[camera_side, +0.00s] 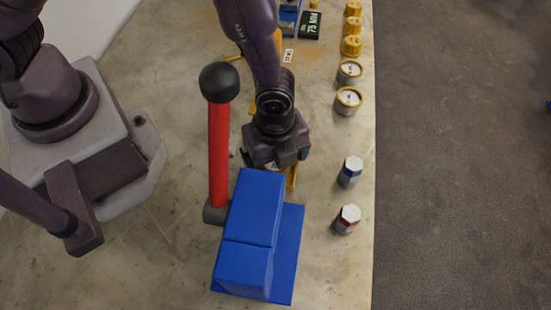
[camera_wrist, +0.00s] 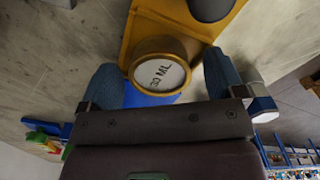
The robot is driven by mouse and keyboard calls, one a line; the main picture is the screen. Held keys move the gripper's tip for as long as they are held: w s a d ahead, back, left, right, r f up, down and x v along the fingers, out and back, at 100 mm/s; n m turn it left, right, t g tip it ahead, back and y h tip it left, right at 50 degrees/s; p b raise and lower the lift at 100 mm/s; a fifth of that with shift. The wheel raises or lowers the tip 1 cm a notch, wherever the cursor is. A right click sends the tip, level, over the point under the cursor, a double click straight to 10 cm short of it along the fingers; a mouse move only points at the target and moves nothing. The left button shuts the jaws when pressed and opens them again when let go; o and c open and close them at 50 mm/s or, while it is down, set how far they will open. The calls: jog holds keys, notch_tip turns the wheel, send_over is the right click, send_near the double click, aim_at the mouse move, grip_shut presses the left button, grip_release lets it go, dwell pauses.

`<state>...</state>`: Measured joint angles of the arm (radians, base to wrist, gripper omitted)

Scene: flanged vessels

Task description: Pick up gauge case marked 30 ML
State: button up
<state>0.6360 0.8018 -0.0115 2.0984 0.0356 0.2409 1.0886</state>
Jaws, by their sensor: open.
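The gauge case marked 30 ML (camera_wrist: 160,75) has a round white face in a yellow-brown rim. In the wrist view it sits between the two blue-grey fingers of my gripper (camera_wrist: 162,78), with the fingers apart on either side of it. Whether either finger touches it cannot be told. A yellow bracket or plate (camera_wrist: 143,28) shows directly behind the case. In the side view my gripper (camera_side: 275,161) is low beside the blue block, and the case's marked face is hidden there. A yellow piece (camera_side: 291,178) shows just beside the gripper.
A blue stepped block (camera_side: 256,207) stands close in front of my gripper. A red post (camera_side: 219,150) with a black ball top is close on the left. Two round gauges (camera_side: 348,101) and two hex-topped cylinders (camera_side: 347,219) stand at right. Bare table lies between.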

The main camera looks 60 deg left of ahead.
jog(key=c, duration=1.1)
jog(key=shift+r, duration=0.1)
